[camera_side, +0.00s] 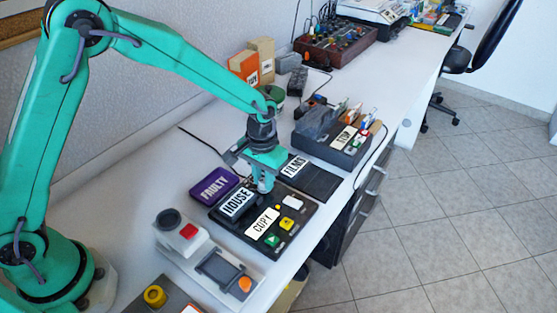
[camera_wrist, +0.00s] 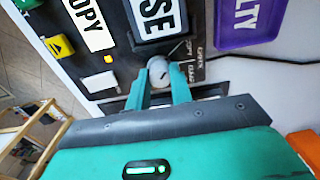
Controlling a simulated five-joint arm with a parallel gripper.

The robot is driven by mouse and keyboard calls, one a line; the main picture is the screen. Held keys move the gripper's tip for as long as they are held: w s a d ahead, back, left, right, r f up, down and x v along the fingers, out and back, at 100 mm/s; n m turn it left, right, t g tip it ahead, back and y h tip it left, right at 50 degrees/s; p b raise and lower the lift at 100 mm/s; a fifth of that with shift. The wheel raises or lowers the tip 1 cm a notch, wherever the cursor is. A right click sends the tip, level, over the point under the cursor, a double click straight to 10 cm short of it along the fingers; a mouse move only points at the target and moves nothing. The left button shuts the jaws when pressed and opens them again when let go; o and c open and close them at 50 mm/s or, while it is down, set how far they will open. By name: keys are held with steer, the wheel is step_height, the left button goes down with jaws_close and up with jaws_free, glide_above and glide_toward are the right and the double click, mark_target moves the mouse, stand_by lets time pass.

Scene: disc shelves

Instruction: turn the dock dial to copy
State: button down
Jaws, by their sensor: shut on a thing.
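The black dock (camera_side: 236,230) lies on the bench with a HOUSE drive (camera_side: 238,203) on it and a COPY label (camera_side: 262,223). Which word the mark points at cannot be told. My gripper (camera_wrist: 160,80) is shut on the dial, one finger on each side. In the side view my gripper (camera_side: 264,185) comes down on the dock and hides the dial.
A purple FAULTY tray (camera_side: 214,187) lies left of the dock, and a dark FILMS tray (camera_side: 308,180) behind it. A grey device with a red button (camera_side: 189,231) stands in front. A STOP box (camera_side: 335,140) stands behind. The bench edge runs along the right.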

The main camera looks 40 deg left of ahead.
mark_target(263, 180)
steer(key=c, duration=1.5)
jaws_free()
steer(key=shift+r, duration=0.1)
step_height(263, 180, up, 7)
steer(key=shift+r, duration=0.35)
steer(key=shift+r, duration=0.1)
